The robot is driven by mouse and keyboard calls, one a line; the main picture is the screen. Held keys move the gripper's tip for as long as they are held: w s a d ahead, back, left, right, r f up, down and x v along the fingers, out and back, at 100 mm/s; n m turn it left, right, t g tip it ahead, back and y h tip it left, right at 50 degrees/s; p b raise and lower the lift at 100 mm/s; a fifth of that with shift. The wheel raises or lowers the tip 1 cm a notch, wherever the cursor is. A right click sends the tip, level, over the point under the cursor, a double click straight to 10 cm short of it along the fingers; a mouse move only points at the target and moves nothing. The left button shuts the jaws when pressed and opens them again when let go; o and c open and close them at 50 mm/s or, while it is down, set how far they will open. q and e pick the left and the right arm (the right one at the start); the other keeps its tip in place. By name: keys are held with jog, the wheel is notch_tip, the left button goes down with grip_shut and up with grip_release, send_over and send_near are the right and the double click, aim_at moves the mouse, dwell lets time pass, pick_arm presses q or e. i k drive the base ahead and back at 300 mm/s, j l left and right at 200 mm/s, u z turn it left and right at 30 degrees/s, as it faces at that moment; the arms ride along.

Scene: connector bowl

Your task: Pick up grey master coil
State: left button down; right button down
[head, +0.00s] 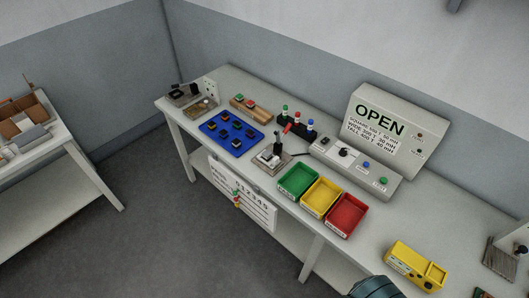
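I cannot pick out the grey master coil for certain at this size. A blue mat (213,122) carries several small dark components with tan parts. A small grey test fixture (271,160) with a dark top stands right of the mat. Neither gripper shows; only a dark rounded part, probably mine, enters at the bottom edge.
A grey sign box (417,108) reads OPEN behind a button panel (363,171). Green (298,182), yellow (320,197) and red (345,215) bins line the front. A yellow device (414,265) sits right. A separate table (63,158) stands left, across clear floor.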

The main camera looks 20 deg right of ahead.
aim_at(267, 154)
jog(key=i+z, duration=0.1)
jog(key=i, duration=0.35)
jog(key=i+j+z, duration=0.1)
jog(key=i, duration=0.35)
jog(key=i+j+z, duration=0.15)
jog(key=i, duration=0.3)
jog(key=j, duration=0.1)
